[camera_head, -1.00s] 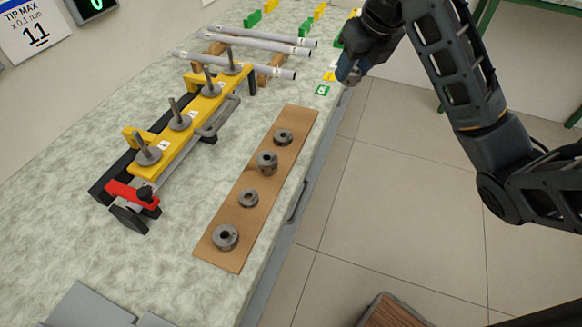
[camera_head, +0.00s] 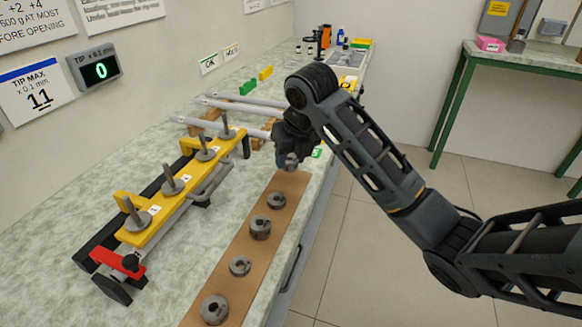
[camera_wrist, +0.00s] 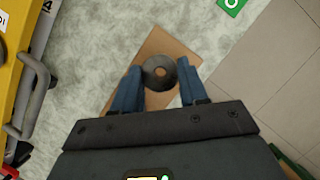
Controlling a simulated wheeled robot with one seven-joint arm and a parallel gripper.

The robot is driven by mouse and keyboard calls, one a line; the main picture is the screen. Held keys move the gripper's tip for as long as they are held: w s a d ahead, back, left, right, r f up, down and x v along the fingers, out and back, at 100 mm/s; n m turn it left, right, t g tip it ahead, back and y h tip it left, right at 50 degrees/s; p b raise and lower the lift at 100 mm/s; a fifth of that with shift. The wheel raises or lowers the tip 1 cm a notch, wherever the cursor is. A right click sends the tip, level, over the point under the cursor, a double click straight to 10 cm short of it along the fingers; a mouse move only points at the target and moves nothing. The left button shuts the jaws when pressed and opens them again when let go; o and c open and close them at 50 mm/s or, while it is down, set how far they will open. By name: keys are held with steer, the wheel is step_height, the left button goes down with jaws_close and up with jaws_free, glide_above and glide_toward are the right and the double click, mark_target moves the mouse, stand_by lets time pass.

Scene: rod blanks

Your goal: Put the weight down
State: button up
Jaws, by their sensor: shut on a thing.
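My gripper (camera_head: 289,163) is shut on a grey ring-shaped weight (camera_wrist: 159,72). In the wrist view the weight sits between the two blue fingers, over the far end of the brown board (camera_wrist: 158,45). In the head view the held weight is a small grey shape under the gripper, at the far end of the board (camera_head: 243,254). I cannot tell whether it touches the board. Several other grey weights stand in a row on the board, among them a far one (camera_head: 276,200), a taller one (camera_head: 260,228) and a near one (camera_head: 214,309).
A yellow fixture (camera_head: 185,185) with several upright grey pegs and a red clamp (camera_head: 118,263) stands left of the board. Long grey rods (camera_head: 232,106) lie behind it. A display (camera_head: 96,71) on the wall reads 0. The bench's right edge runs close beside the board.

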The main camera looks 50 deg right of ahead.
mark_target(293, 163)
steer(key=shift+f, duration=1.7)
steer(key=shift+f, duration=0.15)
steer(key=o, duration=1.2)
steer(key=shift+r, duration=0.2)
steer(key=shift+p+v, duration=1.2)
steer(key=shift+v, duration=4.75)
